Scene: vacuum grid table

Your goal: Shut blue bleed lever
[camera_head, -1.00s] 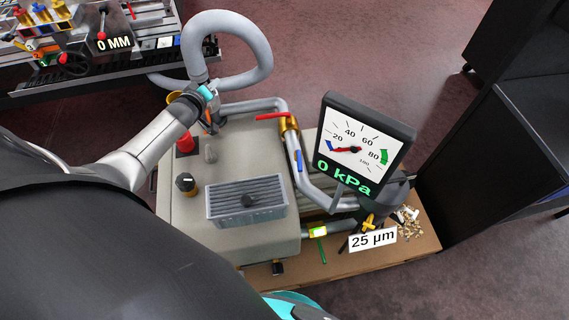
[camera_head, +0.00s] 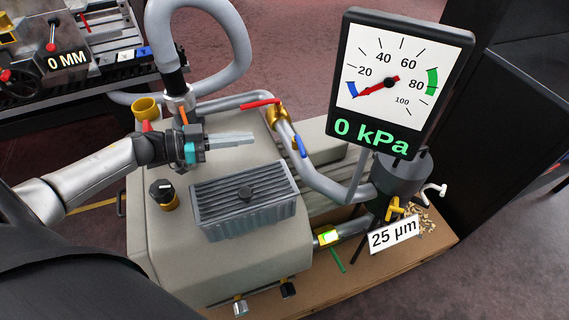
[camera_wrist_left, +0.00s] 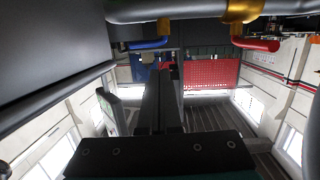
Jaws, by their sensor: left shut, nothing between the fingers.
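The blue lever (camera_head: 299,146) hangs on the grey pipe just below a brass fitting (camera_head: 278,116). It points down along the pipe. In the left wrist view the blue lever (camera_wrist_left: 148,43) shows near the top, under the pipe, lying sideways. My left gripper (camera_head: 252,138) is shut and empty, above the grey pump housing. Its fingers point right toward the blue lever, with a gap left between them. The closed fingers (camera_wrist_left: 161,100) fill the middle of the left wrist view. My right gripper is not in view.
A red lever (camera_head: 260,103) sits on the pipe, close above the left fingers. A ribbed grey box (camera_head: 245,203) stands below them. The gauge (camera_head: 403,80) reads 0 kPa at right. A thick hose (camera_head: 233,50) loops behind. A yellow lever (camera_head: 395,209) is at lower right.

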